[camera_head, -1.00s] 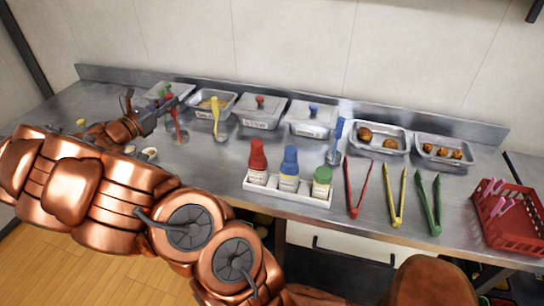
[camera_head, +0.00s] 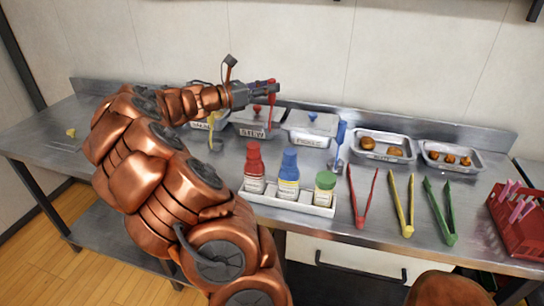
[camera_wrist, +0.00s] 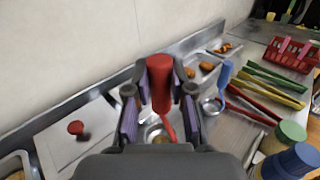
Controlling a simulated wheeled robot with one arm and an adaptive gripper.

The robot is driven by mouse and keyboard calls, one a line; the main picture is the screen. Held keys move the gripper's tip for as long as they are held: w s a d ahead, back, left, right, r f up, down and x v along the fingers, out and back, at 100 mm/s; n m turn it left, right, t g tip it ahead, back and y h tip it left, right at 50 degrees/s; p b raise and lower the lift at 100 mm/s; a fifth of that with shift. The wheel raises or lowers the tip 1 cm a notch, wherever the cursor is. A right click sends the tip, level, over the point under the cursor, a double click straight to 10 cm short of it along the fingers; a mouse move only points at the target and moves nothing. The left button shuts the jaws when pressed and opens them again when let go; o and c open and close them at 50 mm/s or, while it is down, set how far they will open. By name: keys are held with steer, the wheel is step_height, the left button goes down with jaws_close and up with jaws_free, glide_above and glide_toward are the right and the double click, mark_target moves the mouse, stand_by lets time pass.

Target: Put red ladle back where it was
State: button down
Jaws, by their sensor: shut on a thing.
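My gripper (camera_head: 275,88) is shut on the red ladle (camera_head: 271,98) by its upright handle. I cannot tell whether the bowl touches anything. A yellow ladle (camera_head: 212,125) stands to the left, partly hidden by my arm. A blue ladle (camera_head: 341,140) stands to the right, in front of the blue-knobbed container (camera_head: 312,128).
A white rack (camera_head: 290,202) of red, blue and green bottles stands at the front. Red, yellow and green tongs (camera_head: 407,205) lie to its right, beside a red basket (camera_head: 518,225). Food trays (camera_head: 384,146) line the back. The counter's far left is mostly clear.

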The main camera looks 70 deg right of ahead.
step_height(320, 180, down, 10)
steer(key=shift+r, duration=0.1)
stand_by(0.4)
steer(key=c, duration=1)
jaws_free()
steer(key=v, duration=1.2)
steer(key=shift+b, duration=0.45)
steer(key=shift+s, duration=0.1)
